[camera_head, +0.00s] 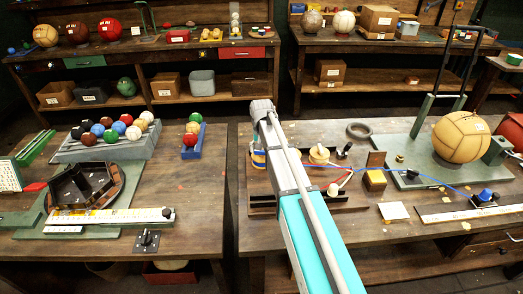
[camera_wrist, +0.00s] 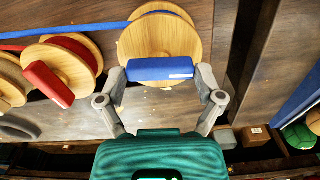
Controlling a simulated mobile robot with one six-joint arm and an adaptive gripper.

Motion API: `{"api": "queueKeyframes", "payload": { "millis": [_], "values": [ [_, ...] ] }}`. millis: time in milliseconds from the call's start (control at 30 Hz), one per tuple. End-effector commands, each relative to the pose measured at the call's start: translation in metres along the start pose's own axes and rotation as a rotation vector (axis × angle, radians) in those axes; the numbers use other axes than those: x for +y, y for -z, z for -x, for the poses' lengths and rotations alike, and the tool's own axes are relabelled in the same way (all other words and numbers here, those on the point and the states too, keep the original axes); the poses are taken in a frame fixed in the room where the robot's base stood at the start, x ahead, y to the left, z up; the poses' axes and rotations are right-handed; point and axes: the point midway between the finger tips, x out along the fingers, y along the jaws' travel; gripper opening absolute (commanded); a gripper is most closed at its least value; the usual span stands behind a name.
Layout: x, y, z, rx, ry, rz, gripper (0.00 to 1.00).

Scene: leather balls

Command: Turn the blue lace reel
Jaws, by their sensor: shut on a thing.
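The blue lace reel shows in the wrist view as a pale wooden spool (camera_wrist: 145,38) with a blue bar-shaped handle (camera_wrist: 160,68) across its face. My gripper (camera_wrist: 160,74) has one finger at each end of the blue handle and is shut on it. The handle lies about level in this picture. A blue lace (camera_wrist: 60,32) runs left from the spool. In the head view the reel (camera_head: 258,159) is mostly hidden behind my arm. There the blue lace (camera_head: 430,180) crosses the right bench to a blue knob (camera_head: 485,195).
A reel with a red handle (camera_wrist: 48,84) and a cream one (camera_wrist: 10,85) stand close beside it.

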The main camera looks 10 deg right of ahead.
Motion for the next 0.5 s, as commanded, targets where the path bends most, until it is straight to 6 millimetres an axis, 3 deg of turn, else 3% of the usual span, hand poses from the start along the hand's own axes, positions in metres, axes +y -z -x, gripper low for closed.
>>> {"api": "queueKeyframes", "payload": {
  "millis": [300, 333, 400, 500],
  "values": [
    [0.0001, -0.0003, -0.0001, 0.0, 0.0, -0.002, 0.38],
    [0.0001, -0.0004, -0.0001, 0.0, 0.0, -0.002, 0.87],
    [0.0001, -0.0003, -0.0001, -0.001, 0.0, -0.002, 1.0],
    [0.0, -0.0002, -0.0001, 0.0, 0.0, -0.001, 1.0]
  ]
}}
